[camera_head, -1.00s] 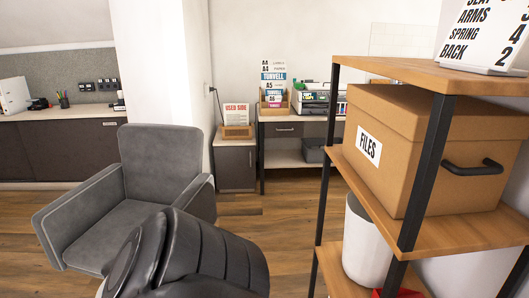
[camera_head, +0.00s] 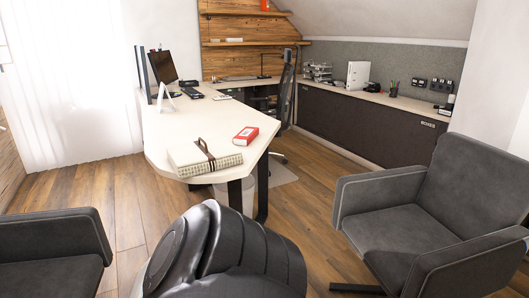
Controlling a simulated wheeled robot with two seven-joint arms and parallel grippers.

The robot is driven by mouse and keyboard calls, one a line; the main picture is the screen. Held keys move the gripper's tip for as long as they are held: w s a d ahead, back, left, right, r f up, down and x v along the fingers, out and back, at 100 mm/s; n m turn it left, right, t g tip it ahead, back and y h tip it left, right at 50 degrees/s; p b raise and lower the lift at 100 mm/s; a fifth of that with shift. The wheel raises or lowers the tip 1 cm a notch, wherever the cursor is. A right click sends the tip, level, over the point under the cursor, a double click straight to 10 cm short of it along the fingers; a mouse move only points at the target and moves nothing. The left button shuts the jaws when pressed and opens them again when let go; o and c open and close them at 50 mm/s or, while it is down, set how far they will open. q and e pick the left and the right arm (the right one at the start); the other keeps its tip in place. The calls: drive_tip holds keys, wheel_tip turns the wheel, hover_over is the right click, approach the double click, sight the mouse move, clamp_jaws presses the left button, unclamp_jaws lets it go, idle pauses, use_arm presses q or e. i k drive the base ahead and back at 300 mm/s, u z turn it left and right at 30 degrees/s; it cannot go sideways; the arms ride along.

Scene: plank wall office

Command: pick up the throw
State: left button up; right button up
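A folded cream, textured throw (camera_head: 205,157) with a dark brown strap and handle lies at the near end of the white desk (camera_head: 168,124). A red and white box (camera_head: 246,136) lies just to its right on the desk. The dark ribbed shape low in the middle is part of my own body. Neither of my grippers shows in the head view.
A grey armchair (camera_head: 440,215) stands at the right and another grey armchair (camera_head: 50,250) at the lower left. A monitor (camera_head: 163,66) stands farther back on the desk. A wooden floor (camera_head: 130,205) is open between the left armchair and the desk.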

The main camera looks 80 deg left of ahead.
sight(200, 156)
drive_tip(key=u, duration=3.35)
drive_tip(key=i, duration=2.25)
drive_tip(key=u, duration=0.15)
